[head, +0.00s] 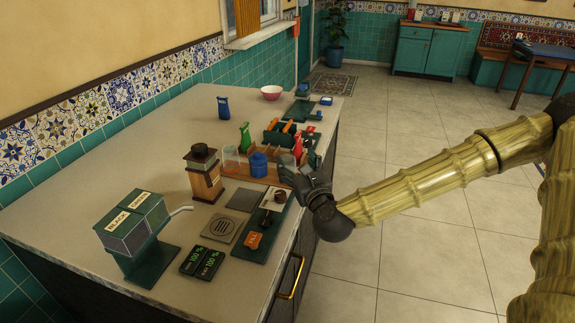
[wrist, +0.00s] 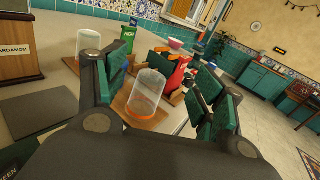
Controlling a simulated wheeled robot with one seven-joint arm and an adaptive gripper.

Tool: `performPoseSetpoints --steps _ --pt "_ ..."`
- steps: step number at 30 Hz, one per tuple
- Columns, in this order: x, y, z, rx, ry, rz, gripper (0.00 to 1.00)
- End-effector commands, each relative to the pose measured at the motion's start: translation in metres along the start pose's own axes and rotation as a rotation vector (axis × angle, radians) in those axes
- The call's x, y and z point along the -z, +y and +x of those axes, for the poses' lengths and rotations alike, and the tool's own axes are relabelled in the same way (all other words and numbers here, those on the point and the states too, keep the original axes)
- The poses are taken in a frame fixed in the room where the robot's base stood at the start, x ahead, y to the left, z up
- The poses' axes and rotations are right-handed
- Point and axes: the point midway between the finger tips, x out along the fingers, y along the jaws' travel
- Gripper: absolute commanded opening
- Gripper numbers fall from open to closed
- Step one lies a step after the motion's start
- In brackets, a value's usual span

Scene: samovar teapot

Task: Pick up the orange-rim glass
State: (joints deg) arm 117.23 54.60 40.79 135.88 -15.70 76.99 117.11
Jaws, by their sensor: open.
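The orange-rim glass (wrist: 148,92) is clear, with its orange band at the lower end in the wrist view. It stands on a wooden board (wrist: 128,108), apart from my fingers. My gripper (wrist: 152,72) is open and empty, one finger on each side of the glass in the picture. In the head view my gripper (head: 302,180) is low at the counter's right edge, beside the board; it partly hides the area where the glass stands. A second clear glass (head: 231,158) stands farther left and also shows in the wrist view (wrist: 88,42).
A wooden grinder-like box (head: 204,178) is to the left. The counter's left side is mostly clear.

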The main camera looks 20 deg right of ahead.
Motion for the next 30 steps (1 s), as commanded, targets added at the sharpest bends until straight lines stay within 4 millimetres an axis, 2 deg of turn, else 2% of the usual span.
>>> performPoseSetpoints --steps 3,8,12,19,27,30 --pt "0.024 0.002 0.002 0.000 0.005 -0.003 0.69" --pt "0.047 0.004 0.002 -0.002 0.003 -0.003 0.69" --pt "0.044 0.005 0.015 -0.004 0.000 -0.002 0.69" --pt "0.044 0.006 0.028 -0.004 0.001 -0.003 0.69" --pt "0.044 0.006 0.065 -0.006 0.001 -0.004 0.69" --pt "0.044 0.006 0.074 -0.005 0.001 -0.003 0.69"
